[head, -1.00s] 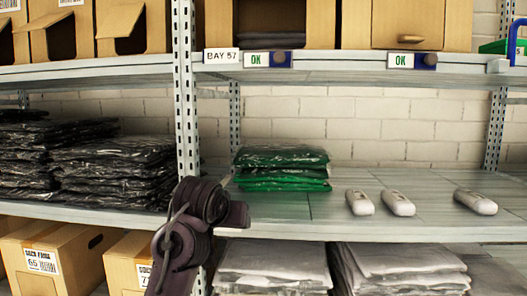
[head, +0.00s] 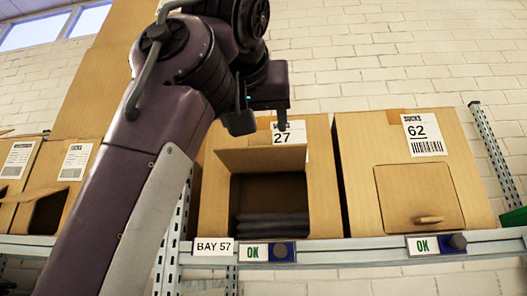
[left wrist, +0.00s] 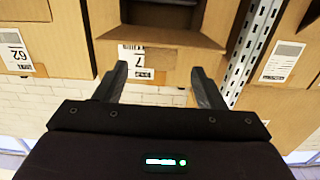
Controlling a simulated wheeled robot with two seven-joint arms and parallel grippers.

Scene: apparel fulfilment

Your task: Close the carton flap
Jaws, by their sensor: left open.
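The open carton (head: 323,190), marked 27, stands on the upper shelf. Its front flap (head: 262,160) is hinged at the top and sticks up and outward above the opening, where dark folded goods (head: 272,226) show. My left gripper (head: 262,122) is open and empty, above the flap near the carton's top front edge. In the left wrist view the picture is turned over; the two fingers (left wrist: 160,84) stand apart, with part of the carton's label (left wrist: 140,62) between them. I cannot tell whether a finger touches the carton. My right gripper is out of view.
Carton 62 (head: 362,190) stands to the right with its flap shut. More cartons (head: 62,165) stand to the left, past a perforated shelf post (head: 178,225). The shelf edge (head: 345,249) carries the BAY 57 tag and two OK units. Brick wall shows behind.

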